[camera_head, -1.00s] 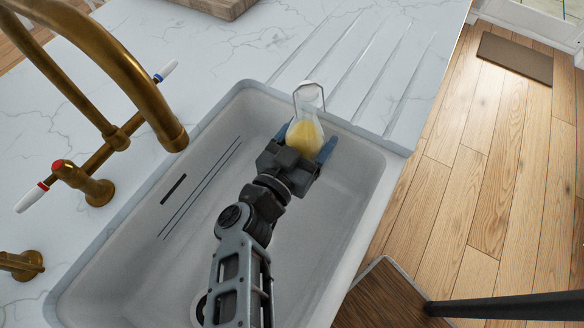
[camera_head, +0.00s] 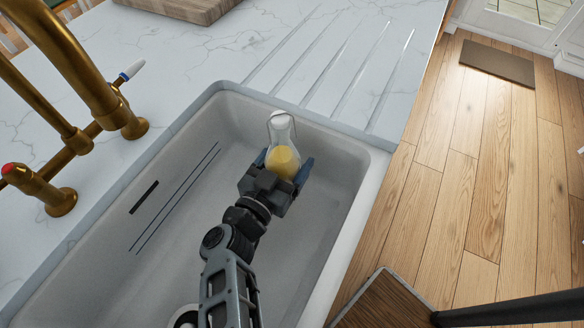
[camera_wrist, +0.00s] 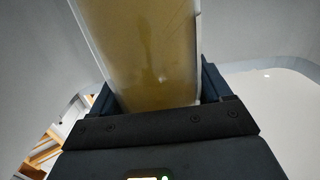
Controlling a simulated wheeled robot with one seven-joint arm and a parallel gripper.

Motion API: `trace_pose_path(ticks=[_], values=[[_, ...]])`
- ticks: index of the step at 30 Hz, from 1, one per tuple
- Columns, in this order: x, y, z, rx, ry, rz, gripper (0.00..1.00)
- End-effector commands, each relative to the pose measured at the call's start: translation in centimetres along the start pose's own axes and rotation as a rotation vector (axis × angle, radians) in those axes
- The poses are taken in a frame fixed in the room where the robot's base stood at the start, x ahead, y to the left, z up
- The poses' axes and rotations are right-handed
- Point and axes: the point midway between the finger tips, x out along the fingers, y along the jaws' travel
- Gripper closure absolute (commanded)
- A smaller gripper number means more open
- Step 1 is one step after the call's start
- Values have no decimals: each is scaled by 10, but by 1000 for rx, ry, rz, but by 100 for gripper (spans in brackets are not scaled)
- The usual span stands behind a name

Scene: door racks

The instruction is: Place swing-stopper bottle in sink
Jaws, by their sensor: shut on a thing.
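The swing-stopper bottle (camera_head: 282,148) is clear glass with yellow contents in its lower part and a wire-and-stopper top. My gripper (camera_head: 284,172) is shut on the bottle's lower body. In the head view the bottle is over the far end of the sink (camera_head: 250,98), roughly upright, its top near the far rim. In the wrist view the bottle (camera_wrist: 148,50) fills the middle between my two fingers (camera_wrist: 158,95). Whether the bottle's base touches the sink floor is hidden by my gripper.
A brass faucet (camera_head: 70,50) with handles stands left of the sink. Grooved drainboard (camera_head: 345,65) lies beyond the far rim. A wooden board (camera_head: 185,8) sits on the marble counter at the back. The basin around my gripper looks clear.

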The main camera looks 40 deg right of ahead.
Motion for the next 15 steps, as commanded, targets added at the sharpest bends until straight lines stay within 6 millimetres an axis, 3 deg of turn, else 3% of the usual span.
trace_pose_path(ticks=[15], values=[[0, -3, 6, 1, 3, 2, 98]])
